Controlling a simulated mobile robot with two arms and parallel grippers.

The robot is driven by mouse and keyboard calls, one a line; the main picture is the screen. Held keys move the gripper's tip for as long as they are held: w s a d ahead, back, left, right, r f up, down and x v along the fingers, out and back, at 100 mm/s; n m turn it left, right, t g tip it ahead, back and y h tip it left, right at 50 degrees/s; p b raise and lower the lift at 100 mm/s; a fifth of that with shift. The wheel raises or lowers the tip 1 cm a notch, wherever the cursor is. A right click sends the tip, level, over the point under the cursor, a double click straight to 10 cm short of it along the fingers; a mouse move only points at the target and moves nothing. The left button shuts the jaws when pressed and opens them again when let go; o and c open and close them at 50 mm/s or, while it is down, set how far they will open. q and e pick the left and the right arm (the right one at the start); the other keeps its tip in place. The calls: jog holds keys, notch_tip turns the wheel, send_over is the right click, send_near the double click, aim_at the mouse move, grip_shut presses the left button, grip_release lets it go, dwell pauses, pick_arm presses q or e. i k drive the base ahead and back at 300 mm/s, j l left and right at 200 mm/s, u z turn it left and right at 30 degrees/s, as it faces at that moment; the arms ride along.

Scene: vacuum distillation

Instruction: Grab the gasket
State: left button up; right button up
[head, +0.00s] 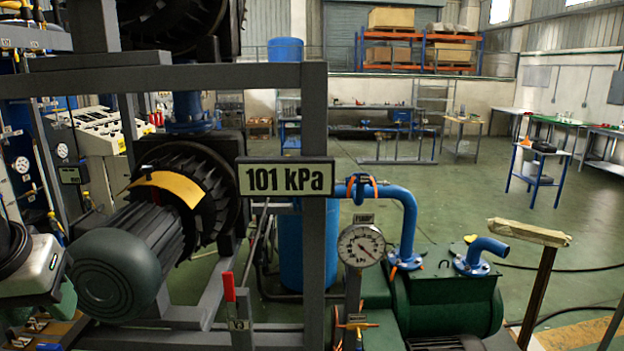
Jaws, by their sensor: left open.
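I cannot make out a gasket for certain in the head view. My left gripper (36,285) shows in part at the lower left edge, beside the green-grey motor (118,275). It is open, and I see nothing held in it; its fingertips are hard to make out. A curved orange-yellow strip (170,185) lies over the black finned housing behind the motor; I cannot tell what it is. My right gripper is not in view.
A grey frame (313,110) with a "101 kPa" sign (286,177) stands close in front. A pressure gauge (361,245), blue pipe (408,215) and green pump (447,305) are to its right. Open floor (400,180) lies beyond.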

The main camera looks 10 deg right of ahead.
aim_at(364, 178)
jog(key=u, duration=2.4)
jog(key=k+l+u, duration=0.15)
jog(key=u, duration=0.3)
jog(key=k+l+u, duration=0.2)
jog(key=u, duration=0.3)
jog(key=k+l+u, duration=0.2)
jog(key=u, duration=0.25)
jog(key=k+l+u, duration=0.1)
jog(key=k+u, duration=0.15)
jog(key=u, duration=0.25)
jog(key=k+u, duration=0.45)
jog(key=k, duration=0.2)
jog(key=k+j+u, duration=0.25)
jog(key=k+u, duration=0.2)
jog(key=k, duration=0.2)
jog(key=k+u, duration=0.1)
jog(key=u, duration=0.75)
jog(key=k+j+u, duration=0.1)
jog(key=u, duration=0.35)
jog(key=k+u, duration=0.1)
jog(key=u, duration=0.35)
jog(key=j+u, duration=0.15)
jog(key=u, duration=4.4)
